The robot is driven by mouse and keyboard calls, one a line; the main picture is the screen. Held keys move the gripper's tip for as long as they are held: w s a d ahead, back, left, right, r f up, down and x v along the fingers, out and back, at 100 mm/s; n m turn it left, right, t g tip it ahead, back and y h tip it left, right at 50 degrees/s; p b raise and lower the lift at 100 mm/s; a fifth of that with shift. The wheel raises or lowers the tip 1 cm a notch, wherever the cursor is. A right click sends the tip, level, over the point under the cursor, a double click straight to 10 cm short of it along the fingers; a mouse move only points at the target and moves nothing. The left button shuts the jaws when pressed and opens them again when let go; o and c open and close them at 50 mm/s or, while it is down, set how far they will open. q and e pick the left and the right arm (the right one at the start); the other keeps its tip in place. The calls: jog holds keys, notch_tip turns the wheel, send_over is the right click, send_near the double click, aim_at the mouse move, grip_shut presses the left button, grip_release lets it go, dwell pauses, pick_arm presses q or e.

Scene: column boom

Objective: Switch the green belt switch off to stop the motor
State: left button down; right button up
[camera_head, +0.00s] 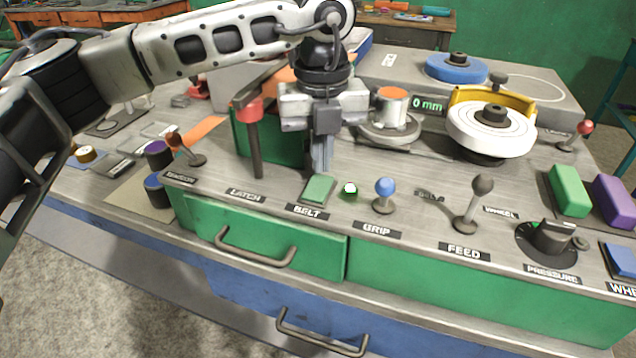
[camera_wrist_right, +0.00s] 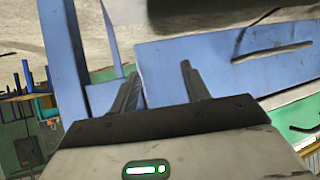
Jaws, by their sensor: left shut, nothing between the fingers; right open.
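The green belt switch (camera_head: 318,190) is a flat square rocker on the grey panel, just behind the BELT label (camera_head: 307,212). A small lit green lamp (camera_head: 349,189) sits to its right. My left gripper (camera_head: 320,168) points down with its fingers shut and empty. Its tips are just behind the far edge of the switch; I cannot tell whether they touch it. My right gripper (camera_wrist_right: 158,88) shows in the right wrist view with its two fingers apart and nothing between them. It is not visible in the head view.
A blue-knobbed GRIP lever (camera_head: 385,190) and a grey FEED lever (camera_head: 478,195) stand right of the switch. A red-topped LATCH post (camera_head: 252,130) stands to its left. A white wheel (camera_head: 490,130) is behind.

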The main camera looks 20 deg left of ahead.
aim_at(321, 179)
pick_arm(q)
jog(key=shift+f+b, duration=0.85)
jog(key=shift+f, duration=0.15)
dwell(0.4)
jog(key=shift+r+p, duration=2.2)
jog(key=shift+r, duration=1.4)
